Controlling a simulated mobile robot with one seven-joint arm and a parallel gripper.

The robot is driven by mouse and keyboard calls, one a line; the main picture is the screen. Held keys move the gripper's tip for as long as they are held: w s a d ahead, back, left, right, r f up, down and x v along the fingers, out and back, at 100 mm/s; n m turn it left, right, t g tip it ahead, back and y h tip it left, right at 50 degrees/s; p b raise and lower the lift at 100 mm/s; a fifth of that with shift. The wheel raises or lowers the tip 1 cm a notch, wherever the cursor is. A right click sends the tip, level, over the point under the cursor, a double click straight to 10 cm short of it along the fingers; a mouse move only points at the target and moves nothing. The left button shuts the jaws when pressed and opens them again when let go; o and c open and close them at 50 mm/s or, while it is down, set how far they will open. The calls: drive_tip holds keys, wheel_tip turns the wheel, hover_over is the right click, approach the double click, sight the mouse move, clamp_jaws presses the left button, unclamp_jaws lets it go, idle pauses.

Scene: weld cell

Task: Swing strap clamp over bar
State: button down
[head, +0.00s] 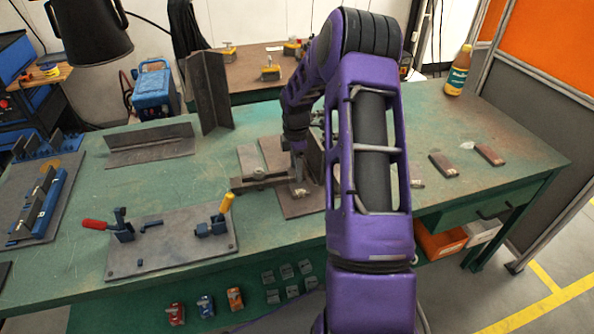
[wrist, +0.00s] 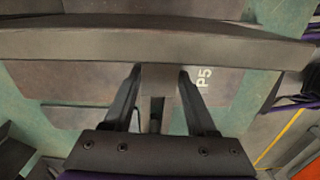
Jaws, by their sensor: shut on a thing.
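A flat grey strap clamp (head: 278,181) with a round stud or nut near its left part lies low over the fixture at the bench's middle. My gripper (head: 299,182) points down at its right end, partly hidden by my arm. In the wrist view my gripper (wrist: 158,80) is shut with its two dark fingers around a narrow grey piece, which I take to be the strap's end. A long grey bar (wrist: 70,43) crosses that view just beyond the fingertips. Whether the strap lies over or beside the bar I cannot tell.
A brown plate (wrist: 85,80) marked P5 lies below. Left are an angle piece (head: 150,147) and an upright angle (head: 210,92). A plate with toggle clamps (head: 172,243) stands in front. Small brown blocks (head: 443,164) and a bottle (head: 458,72) are right, with clear bench between.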

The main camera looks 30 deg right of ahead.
drive_tip(key=shift+w+r+n, duration=0.1)
drive_tip(key=shift+w+n, duration=0.2)
drive_tip(key=shift+w, duration=0.05)
idle(0.3)
drive_tip(key=shift+c, duration=1)
unclamp_jaws()
wheel_tip(320, 180, up, 17)
drive_tip(key=p, duration=0.1)
drive_tip(key=shift+r, duration=0.15)
